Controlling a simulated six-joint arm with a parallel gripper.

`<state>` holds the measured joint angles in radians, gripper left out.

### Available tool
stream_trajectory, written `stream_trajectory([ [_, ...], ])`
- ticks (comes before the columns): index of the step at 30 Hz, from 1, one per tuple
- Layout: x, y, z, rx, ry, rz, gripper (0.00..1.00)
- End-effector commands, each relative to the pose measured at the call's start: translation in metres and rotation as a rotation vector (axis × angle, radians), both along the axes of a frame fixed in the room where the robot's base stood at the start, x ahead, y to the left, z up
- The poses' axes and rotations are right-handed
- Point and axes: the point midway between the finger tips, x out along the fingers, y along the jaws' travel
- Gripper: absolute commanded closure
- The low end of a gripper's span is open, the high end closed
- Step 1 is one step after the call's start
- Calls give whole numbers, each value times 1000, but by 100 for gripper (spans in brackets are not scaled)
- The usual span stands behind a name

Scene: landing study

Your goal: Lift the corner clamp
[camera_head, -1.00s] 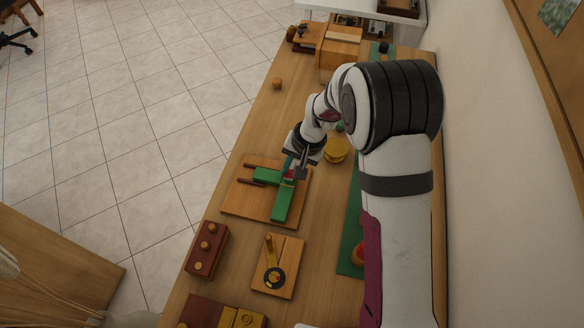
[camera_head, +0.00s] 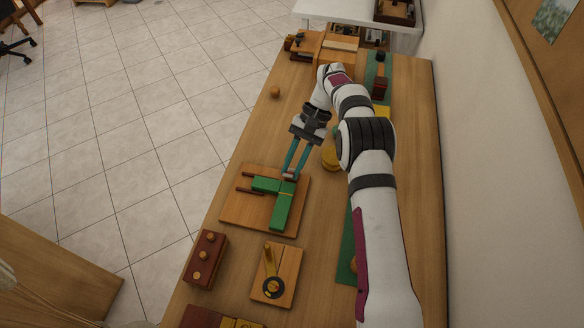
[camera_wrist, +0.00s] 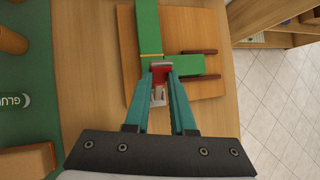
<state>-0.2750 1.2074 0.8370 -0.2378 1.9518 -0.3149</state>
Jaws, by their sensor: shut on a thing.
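The corner clamp, a small red and grey metal piece, shows in the wrist view (camera_wrist: 160,70) at the corner where two green bars meet. The green bars form an L on a wooden board (camera_head: 241,211); one bar (camera_head: 282,212) is long, the other (camera_head: 266,184) shorter. My gripper (camera_head: 290,175) has its teal fingers closed around the clamp, and in the wrist view its tips (camera_wrist: 160,68) sit on either side of the red part. The clamp is mostly hidden in the head view. I cannot tell whether it is clear of the bars.
Two dark pegs (camera_head: 245,182) stick out beside the short bar. A dark red block with knobs (camera_head: 205,259) and a wooden board with a yellow lever (camera_head: 276,274) lie in front. A yellow round thing (camera_head: 331,158) stands right of my gripper. The table's left edge is close.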

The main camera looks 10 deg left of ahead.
Motion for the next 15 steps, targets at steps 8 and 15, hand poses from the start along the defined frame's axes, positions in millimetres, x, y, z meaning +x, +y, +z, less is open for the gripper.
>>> stream_trajectory([
  [8,3,0,0,-1,70,0,100],
  [15,3,0,0,-1,84,0,100],
])
